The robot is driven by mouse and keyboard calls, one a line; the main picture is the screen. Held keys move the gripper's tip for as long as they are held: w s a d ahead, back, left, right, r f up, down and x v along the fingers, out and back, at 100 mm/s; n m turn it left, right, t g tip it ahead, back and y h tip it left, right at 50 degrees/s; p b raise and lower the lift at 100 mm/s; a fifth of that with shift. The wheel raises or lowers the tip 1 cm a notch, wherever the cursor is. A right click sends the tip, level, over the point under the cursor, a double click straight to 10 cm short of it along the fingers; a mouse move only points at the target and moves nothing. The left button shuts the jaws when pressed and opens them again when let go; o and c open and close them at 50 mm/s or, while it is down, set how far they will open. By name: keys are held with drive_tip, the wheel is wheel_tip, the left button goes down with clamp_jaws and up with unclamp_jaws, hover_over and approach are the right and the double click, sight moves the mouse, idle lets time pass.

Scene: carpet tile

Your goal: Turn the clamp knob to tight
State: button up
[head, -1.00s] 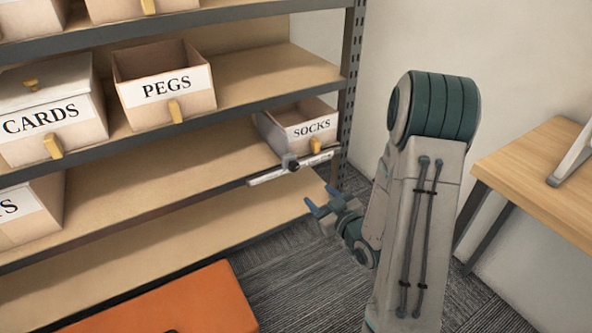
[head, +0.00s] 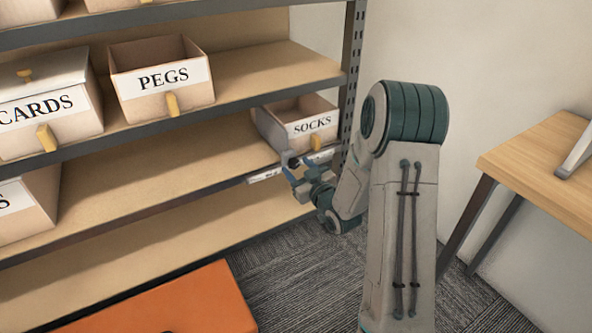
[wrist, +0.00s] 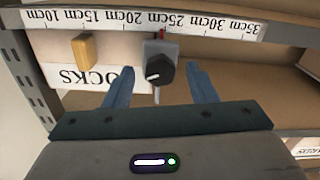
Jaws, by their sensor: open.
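The clamp knob (wrist: 159,73) is black with a white mark, on a grey clamp body (wrist: 160,48) with a red pointer. The clamp sits on a white ruler rail (wrist: 215,25) along the shelf edge. In the wrist view the knob lies between and just beyond the two blue fingers of my gripper (wrist: 159,84), which is open with a gap on both sides. In the head view my gripper (head: 300,168) is at the rail (head: 265,175) below the SOCKS box and largely covers the knob.
The SOCKS box (head: 312,127) with a yellow handle (wrist: 84,49) is close behind the rail. The PEGS box (head: 165,100) and CARDS box (head: 45,125) stand farther left. An orange surface (head: 170,305) is low in front. A wooden table (head: 540,165) is at right.

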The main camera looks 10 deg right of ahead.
drive_tip(key=shift+w+a, duration=0.2)
drive_tip(key=shift+w, duration=0.45)
drive_tip(key=c, duration=1)
